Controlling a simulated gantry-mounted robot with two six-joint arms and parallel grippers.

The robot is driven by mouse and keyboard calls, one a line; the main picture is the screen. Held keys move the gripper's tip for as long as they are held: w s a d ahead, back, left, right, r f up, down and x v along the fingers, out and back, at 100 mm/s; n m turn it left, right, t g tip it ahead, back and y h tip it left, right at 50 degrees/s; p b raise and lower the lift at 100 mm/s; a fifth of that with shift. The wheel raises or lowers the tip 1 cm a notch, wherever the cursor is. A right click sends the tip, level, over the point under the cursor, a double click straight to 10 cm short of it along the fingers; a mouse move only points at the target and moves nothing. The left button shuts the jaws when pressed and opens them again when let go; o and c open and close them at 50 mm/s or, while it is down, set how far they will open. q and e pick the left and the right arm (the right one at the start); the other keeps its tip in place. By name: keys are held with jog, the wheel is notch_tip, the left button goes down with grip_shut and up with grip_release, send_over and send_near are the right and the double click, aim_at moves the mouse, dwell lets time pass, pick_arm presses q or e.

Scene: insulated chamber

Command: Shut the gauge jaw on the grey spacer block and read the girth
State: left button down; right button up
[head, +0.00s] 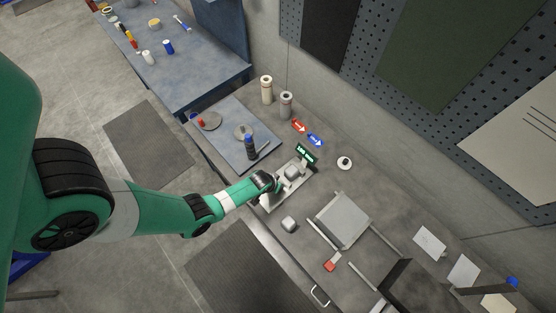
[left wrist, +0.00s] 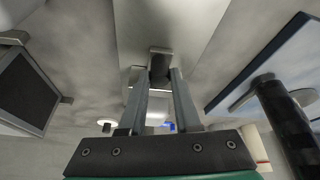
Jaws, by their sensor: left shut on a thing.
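The gauge (head: 268,203) is a pale metal bed on the bench, with a small black display (head: 306,154) at its far end showing green characters too small to read surely. The grey spacer block (head: 291,172) sits on the gauge, just beyond my gripper. My left gripper (head: 277,186) is at the near side of that block. In the left wrist view its two fingers (left wrist: 160,82) are shut on a dark upright piece (left wrist: 160,62), apparently the gauge jaw's grip. Whether the jaw touches the block is hidden. My right gripper is not in view.
Another light grey block (head: 289,224) lies on the bench near the gauge. A grey tray (head: 342,220) and a red-ended tool (head: 331,265) lie to the right. A white round item (head: 345,162) stands behind.

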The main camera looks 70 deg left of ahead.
pick_arm(q)
jog(key=shift+s+d+r+p, duration=0.1)
jog(key=shift+s+d+p, duration=0.15)
jog(key=shift+s, duration=0.3)
jog(key=shift+s+d+p, duration=0.1)
jog(key=shift+s+d, duration=0.15)
jog(key=shift+s, duration=0.25)
jog(key=shift+w, duration=0.1)
jog(key=c, duration=0.6)
grip_release()
jog(key=shift+r, duration=0.15)
jog(key=p+v, duration=0.5)
jog(key=v, duration=0.6)
jog(key=shift+r+p, duration=0.1)
jog(key=shift+p, duration=0.3)
